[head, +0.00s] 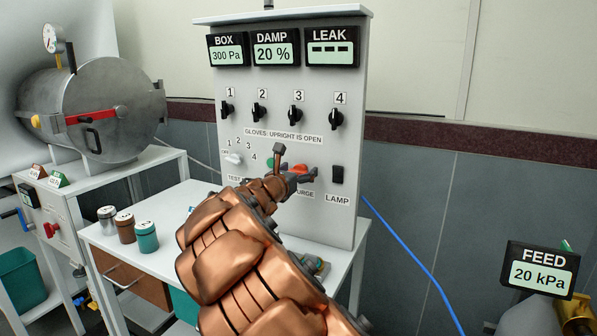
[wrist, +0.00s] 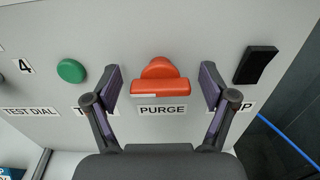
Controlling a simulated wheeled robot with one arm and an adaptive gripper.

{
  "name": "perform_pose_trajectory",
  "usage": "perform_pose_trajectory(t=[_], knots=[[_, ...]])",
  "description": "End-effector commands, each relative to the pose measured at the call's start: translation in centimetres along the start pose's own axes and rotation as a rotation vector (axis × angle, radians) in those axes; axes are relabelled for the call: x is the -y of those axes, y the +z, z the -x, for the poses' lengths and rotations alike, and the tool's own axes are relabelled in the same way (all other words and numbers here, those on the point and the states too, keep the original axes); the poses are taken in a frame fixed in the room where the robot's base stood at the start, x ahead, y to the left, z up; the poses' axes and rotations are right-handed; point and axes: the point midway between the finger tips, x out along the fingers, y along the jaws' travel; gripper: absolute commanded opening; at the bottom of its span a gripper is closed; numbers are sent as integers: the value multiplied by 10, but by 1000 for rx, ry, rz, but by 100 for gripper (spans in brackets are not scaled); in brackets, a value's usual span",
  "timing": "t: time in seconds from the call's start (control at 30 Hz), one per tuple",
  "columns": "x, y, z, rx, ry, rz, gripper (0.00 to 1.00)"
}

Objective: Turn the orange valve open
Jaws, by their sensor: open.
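The orange valve (wrist: 161,87) is on the grey panel above the label PURGE. In the wrist view its bar handle lies level, crosswise, with a white mark along its lower left edge. My gripper (wrist: 160,82) is open, with one finger on each side of the valve and a gap at both ends of the bar. I cannot tell whether the fingertips reach the panel. In the head view the valve (head: 301,170) is partly hidden behind my gripper (head: 287,172) and copper-coloured arm.
A green button (wrist: 71,70) is left of the valve, and a black lamp switch (wrist: 256,65) is right of it. Four black glove knobs, including knob 3 (head: 295,115), sit higher on the panel. A blue cable (head: 408,255) hangs at right. The LEAK display (head: 332,49) shows dashes.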

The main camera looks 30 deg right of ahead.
Motion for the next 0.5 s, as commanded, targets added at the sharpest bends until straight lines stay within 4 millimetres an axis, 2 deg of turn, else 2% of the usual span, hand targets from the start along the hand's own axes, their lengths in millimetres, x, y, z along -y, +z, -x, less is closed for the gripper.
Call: perform_pose_trajectory(t=[0.2,0.5], knots=[[0,0,0,0,0,0,82],[0,0,0,0,0,0,51]])
